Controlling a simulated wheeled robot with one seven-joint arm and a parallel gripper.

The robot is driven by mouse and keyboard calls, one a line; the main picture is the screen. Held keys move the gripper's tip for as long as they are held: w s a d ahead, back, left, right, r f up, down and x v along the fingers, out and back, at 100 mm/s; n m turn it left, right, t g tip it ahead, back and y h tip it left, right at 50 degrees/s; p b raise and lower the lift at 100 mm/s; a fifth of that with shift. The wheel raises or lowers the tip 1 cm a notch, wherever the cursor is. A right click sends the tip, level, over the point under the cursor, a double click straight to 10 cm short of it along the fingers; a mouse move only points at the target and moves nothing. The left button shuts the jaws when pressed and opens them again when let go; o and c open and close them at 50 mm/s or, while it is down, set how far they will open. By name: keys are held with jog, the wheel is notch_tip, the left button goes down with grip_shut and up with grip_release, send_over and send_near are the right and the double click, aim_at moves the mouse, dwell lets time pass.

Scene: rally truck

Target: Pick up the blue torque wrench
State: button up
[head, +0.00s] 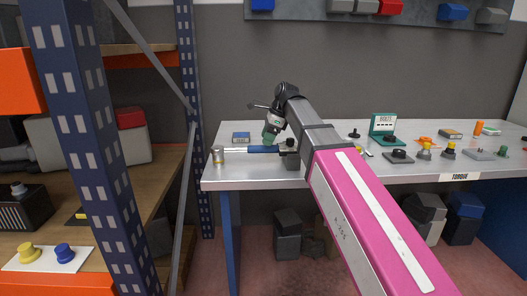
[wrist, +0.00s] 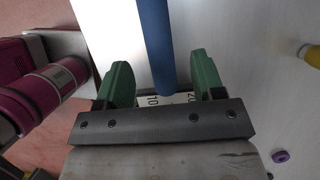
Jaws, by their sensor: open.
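The blue torque wrench (head: 262,149) lies near the front left of the grey workbench, with a silver part to the left of its blue section. Its right end is partly hidden by my arm and a dark block. My gripper (head: 270,136) has green fingers and is at the blue section in the head view. In the wrist view my gripper (wrist: 160,72) is open, and the blue bar of the wrench (wrist: 155,40) runs between the two fingers, with a visible gap on each side. I cannot tell the exact height of the fingers over the bar.
The workbench (head: 225,174) has a brass-coloured cup (head: 217,154) at its left end and a small blue box (head: 241,137) behind the wrench. A green meter (head: 383,125) and several small parts stand farther right. A shelf rack (head: 85,130) stands close on the left.

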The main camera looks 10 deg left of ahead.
aim_at(263, 148)
jog(key=shift+d+x, duration=0.1)
jog(key=shift+x, duration=1.25)
jog(key=shift+d+x, duration=0.15)
jog(key=shift+x, duration=1.15)
grip_shut()
jog(key=shift+r, duration=0.65)
notch_tip(263, 148, up, 3)
jog(key=shift+w+f, duration=0.1)
jog(key=shift+f, duration=0.05)
jog(key=s+a+r, duration=0.6)
jog(key=a+r, duration=0.1)
jog(key=a, duration=0.2)
jog(key=shift+s+a, duration=0.3)
jog(key=shift+s, duration=0.1)
